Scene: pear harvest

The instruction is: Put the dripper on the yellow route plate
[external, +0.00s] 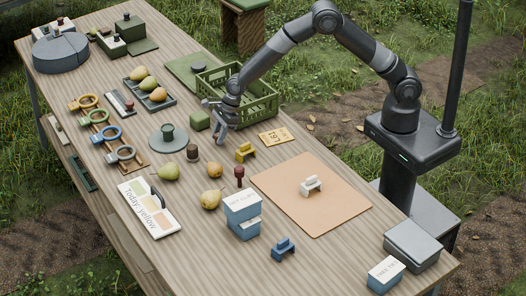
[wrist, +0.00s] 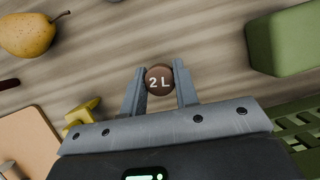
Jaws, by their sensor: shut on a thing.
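The dripper, a small round brown piece marked "2 L" (wrist: 159,80), sits between my fingertips in the wrist view. My gripper (wrist: 160,88) is shut on it, one finger on each side. In the external view my gripper (external: 221,138) points down over the table beside the green crate; I cannot make out the dripper there. A small yellow stand (external: 245,152) is to its lower right, and shows at left in the wrist view (wrist: 82,115). A tan plate with dark marks (external: 273,137) lies nearby. I cannot tell which is the yellow route plate.
A green crate (external: 262,103) and green block (external: 200,120) stand close to my gripper. Pears (external: 212,170), a brown cylinder (external: 193,153) and a "Today yellow" board (external: 150,205) lie leftward. An orange mat (external: 330,215) holds a white stand. Blue-white boxes (external: 241,226) stand in front.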

